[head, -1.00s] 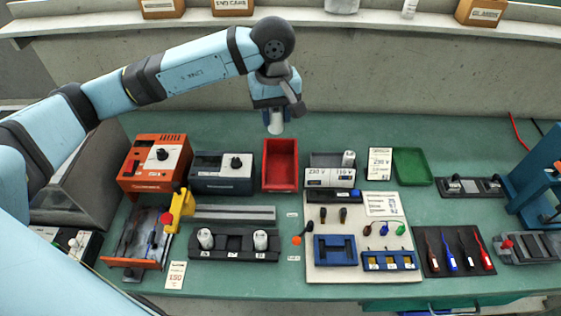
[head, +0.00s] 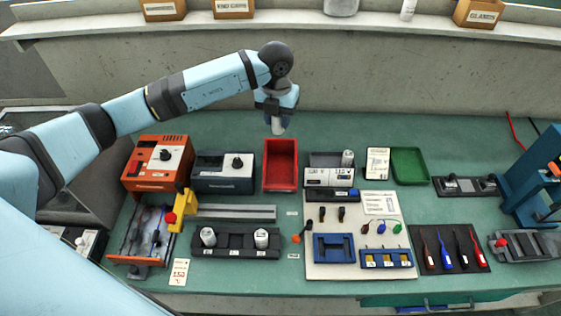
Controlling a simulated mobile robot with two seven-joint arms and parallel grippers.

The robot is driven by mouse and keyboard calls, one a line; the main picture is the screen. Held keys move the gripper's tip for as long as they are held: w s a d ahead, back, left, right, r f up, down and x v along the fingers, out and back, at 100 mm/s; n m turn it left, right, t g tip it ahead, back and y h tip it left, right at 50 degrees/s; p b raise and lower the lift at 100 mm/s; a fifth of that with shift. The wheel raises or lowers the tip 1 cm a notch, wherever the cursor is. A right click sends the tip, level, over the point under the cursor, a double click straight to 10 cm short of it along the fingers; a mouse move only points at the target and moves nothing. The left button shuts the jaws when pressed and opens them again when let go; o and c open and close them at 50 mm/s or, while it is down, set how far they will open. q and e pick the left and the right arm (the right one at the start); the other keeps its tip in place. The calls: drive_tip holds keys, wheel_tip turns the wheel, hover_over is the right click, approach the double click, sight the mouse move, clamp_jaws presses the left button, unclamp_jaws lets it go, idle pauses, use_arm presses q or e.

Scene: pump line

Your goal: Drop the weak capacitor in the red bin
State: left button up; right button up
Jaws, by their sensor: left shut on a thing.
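My left gripper (head: 277,120) is above the back end of the red bin, pointing down. It is shut on a pale grey-white cylinder, the capacitor (head: 278,127), whose lower part shows below the fingers. The red bin (head: 281,182) is an open, empty-looking tray on the green bench. Two similar white capacitors stand in a dark rack, one at left (head: 208,236) and one at right (head: 261,238). Another white cylinder (head: 347,158) stands in the grey holder to the right of the bin. My right gripper is not in view.
An orange tester (head: 157,170) and a dark blue tester (head: 224,180) stand left of the bin. A grey voltage-labelled holder (head: 329,182) stands close on its right, then a card (head: 377,163) and a green tray (head: 409,166). A concrete wall rises behind the bench.

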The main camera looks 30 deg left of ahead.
use_arm(q)
wheel_tip(320, 180, down, 10)
drive_tip(key=w+a+n+b, duration=0.1)
drive_tip(key=a+n+b, duration=0.1)
drive_tip(key=n, duration=1)
drive_tip(key=shift+w+n+b, duration=0.3)
drive_tip(key=shift+w+b, duration=0.1)
drive_tip(key=shift+b, duration=0.3)
drive_tip(key=shift+r, duration=0.1)
drive_tip(key=o, duration=1)
